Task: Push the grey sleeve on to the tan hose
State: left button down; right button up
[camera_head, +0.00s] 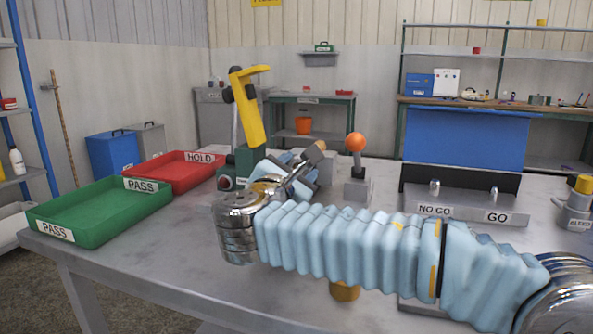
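My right arm reaches in from the right in a pale blue ribbed cover. Its gripper (302,172) is beside the green clamp with the yellow lever, near the middle of the table. I cannot make out the grey sleeve for certain. My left gripper is not in view.
A green PASS tray (100,209) and a red HOLD tray (181,170) stand on the left of the grey table. An orange-knobbed lever (356,143) stands behind the arm. A NO GO / GO stand (463,212) is at right. The table's front left is clear.

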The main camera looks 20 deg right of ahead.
jog(key=shift+w+d, duration=0.2)
jog(key=shift+w, duration=0.05)
jog(key=shift+c, duration=1)
jog(key=o, duration=1.3)
jog(key=v, duration=1.3)
jog(key=shift+s+a, duration=0.2)
jog(key=shift+s, duration=0.15)
